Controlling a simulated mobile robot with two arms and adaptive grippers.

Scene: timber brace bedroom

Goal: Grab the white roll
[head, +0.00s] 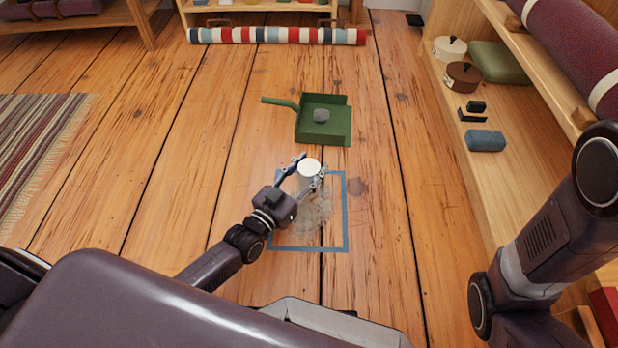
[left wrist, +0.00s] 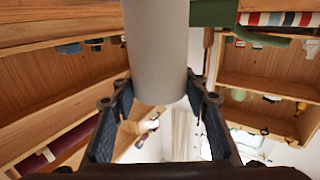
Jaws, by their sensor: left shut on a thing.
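The white roll (head: 309,167) stands upright between the fingers of my left gripper (head: 310,173), over the far part of a blue square outline on the floor. My left gripper is shut on it. In the left wrist view the roll (left wrist: 157,50) shows as a pale grey cylinder between the two dark fingers (left wrist: 161,101). I cannot tell whether its lower end touches the floor. My right arm shows at the right edge, but its gripper is out of view.
The blue outline (head: 346,215) marks the floor around a greyish patch. A striped roll (head: 277,36) lies farther back. A wooden shelf (head: 500,190) stands at right. Floor left is clear up to a striped rug (head: 38,140).

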